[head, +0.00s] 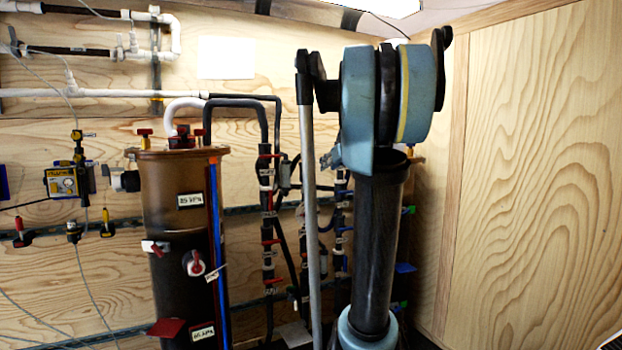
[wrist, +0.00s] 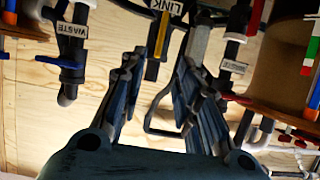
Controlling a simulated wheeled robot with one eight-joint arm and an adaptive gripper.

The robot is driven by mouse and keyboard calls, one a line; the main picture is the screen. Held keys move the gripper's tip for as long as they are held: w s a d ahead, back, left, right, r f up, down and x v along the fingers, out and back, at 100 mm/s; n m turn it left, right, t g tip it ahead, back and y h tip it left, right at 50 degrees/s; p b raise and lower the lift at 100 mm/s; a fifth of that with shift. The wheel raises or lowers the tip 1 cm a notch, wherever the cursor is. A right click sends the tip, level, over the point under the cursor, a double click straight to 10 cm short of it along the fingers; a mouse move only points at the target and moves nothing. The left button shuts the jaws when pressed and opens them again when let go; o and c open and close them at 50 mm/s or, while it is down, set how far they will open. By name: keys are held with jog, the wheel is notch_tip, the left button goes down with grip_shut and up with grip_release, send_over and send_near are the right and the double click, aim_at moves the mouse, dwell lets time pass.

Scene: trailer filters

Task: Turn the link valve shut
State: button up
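The link valve shows in the wrist view at the top centre, with a white tag reading LINK (wrist: 173,8) and a narrow yellow-and-black handle (wrist: 158,45) hanging down from it. My gripper (wrist: 157,68) is open, its two dark blue fingers spread left and right below the handle in the picture. The handle's lower end appears in line with the gap between the fingertips. I cannot tell how far off it is or whether anything touches. Nothing is held. In the head view my arm covers the middle and hides the gripper; I cannot make out the link valve there.
In the wrist view, WASTE-tagged piping (wrist: 72,45) stands left of the fingers and another tagged valve pipe (wrist: 234,65) right. A brown filter tank (wrist: 285,50) is at the far right. In the head view a brown tank (head: 180,215) and a plywood wall (head: 535,170) flank my arm.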

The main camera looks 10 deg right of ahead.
aim_at(312, 174)
jog(key=x, duration=1.6)
jog(key=shift+w+f, duration=0.25)
jog(key=shift+f, duration=0.05)
grip_shut()
